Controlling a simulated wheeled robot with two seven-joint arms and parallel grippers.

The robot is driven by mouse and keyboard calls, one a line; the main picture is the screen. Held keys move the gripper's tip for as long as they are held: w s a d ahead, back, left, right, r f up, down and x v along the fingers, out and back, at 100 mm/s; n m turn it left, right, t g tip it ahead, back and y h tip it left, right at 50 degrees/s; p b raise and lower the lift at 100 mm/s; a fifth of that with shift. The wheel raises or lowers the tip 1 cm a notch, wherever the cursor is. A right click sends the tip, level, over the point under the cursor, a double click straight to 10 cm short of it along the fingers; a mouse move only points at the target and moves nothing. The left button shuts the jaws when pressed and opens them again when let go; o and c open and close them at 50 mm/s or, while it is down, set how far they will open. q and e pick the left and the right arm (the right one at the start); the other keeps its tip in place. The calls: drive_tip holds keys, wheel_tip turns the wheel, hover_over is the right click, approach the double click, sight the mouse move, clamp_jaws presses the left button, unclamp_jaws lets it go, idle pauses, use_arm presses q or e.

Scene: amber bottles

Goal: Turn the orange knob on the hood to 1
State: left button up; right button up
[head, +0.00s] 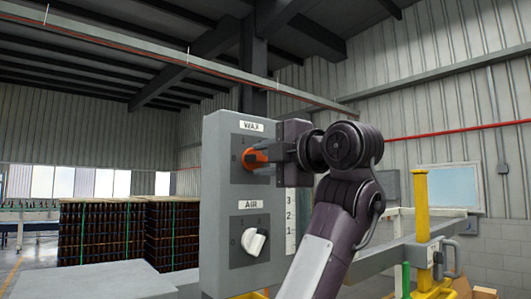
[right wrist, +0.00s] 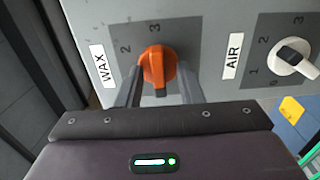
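The orange knob (head: 255,158) sits on the dark WAX plate at the upper part of a grey control box (head: 222,228). In the right wrist view the knob (right wrist: 156,68) lies between the two fingers of my right gripper (right wrist: 160,80). The fingers stand apart, one on each side of it; whether they touch it I cannot tell. The digits 2 and 3 show by the knob; which digit it points to is unclear. In the head view my right gripper (head: 285,152) reaches the knob from the right. My left gripper is not in view.
Below the orange knob, a white knob (head: 254,241) sits on the AIR plate; it also shows in the right wrist view (right wrist: 292,57). A yellow post (head: 422,205) stands to the right. Stacks of dark bottles (head: 100,232) stand behind at left.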

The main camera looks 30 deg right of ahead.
drive_tip(key=shift+s, duration=0.25)
drive_tip(key=shift+c, duration=0.3)
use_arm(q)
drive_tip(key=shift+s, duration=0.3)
use_arm(e)
clamp_jaws()
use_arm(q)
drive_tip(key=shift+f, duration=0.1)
use_arm(e)
drive_tip(key=m+b, duration=0.2)
drive_tip(key=b, duration=0.1)
drive_tip(key=shift+f, duration=0.2)
drive_tip(key=m+b, duration=0.2)
drive_tip(key=m, duration=0.1)
drive_tip(key=m+b, duration=0.2)
drive_tip(key=m, duration=0.1)
drive_tip(key=shift+r+m, duration=0.1)
drive_tip(key=shift+m, duration=0.2)
use_arm(q)
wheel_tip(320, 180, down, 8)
drive_tip(key=b, duration=0.1)
use_arm(e)
drive_tip(key=shift+r+m, duration=0.1)
drive_tip(key=shift+m, duration=1.4)
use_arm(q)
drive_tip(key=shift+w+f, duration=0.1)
